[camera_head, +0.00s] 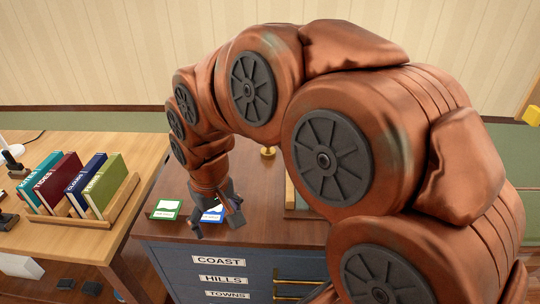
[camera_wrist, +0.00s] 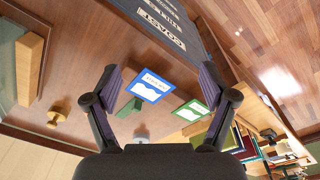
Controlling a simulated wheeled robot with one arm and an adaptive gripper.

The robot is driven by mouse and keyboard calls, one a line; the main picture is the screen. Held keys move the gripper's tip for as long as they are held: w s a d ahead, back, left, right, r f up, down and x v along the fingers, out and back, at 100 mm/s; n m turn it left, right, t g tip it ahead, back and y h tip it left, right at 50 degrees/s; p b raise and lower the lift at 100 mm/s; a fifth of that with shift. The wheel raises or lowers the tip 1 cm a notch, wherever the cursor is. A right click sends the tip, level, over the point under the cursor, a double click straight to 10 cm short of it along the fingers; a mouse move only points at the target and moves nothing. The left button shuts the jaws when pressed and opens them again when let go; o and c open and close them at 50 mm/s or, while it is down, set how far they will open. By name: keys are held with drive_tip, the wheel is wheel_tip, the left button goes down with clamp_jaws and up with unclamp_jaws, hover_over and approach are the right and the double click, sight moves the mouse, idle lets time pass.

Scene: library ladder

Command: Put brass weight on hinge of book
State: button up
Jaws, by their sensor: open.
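The brass weight (camera_head: 267,153) looks like a small gold knob standing on the dark brown top of the drawer cabinet, beyond my arm; it also shows at the left in the wrist view (camera_wrist: 56,118). My gripper (camera_head: 216,224) hangs open and empty above the cabinet's front part, pointing down; its fingers spread wide in the wrist view (camera_wrist: 160,82). The weight is well apart from the fingers. I cannot make out a book with a hinge on the cabinet; my arm covers much of its right side.
A blue-edged card (camera_head: 212,215) and a green-edged card (camera_head: 167,210) lie near the gripper. A wooden-edged object (camera_head: 291,193) is partly behind my arm. Several upright books (camera_head: 75,183) stand in a wooden rack on the left table. The cabinet front has labelled drawers (camera_head: 222,279).

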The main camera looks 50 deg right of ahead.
drive_tip(key=w+d+m+t+h+b, duration=0.1)
drive_tip(key=w+d+m+t+b, duration=0.15)
drive_tip(key=w+d, duration=0.9)
drive_tip(key=m+t+h, duration=0.2)
drive_tip(key=m, duration=0.2)
approach(268, 148)
drive_tip(key=b+x, duration=0.1)
drive_tip(key=x, duration=0.2)
drive_tip(key=shift+w+d+r+n+g, duration=0.1)
drive_tip(key=shift+w+r+n+g, duration=0.05)
drive_tip(key=shift+n+g, duration=0.1)
drive_tip(key=shift+w+d+f, duration=0.15)
drive_tip(key=shift+d+f, duration=0.15)
drive_tip(key=shift+f, duration=0.1)
drive_tip(key=shift+p+x, duration=1.1)
drive_tip(key=shift+x, duration=2.3)
drive_tip(key=shift+a, duration=0.15)
clamp_jaws()
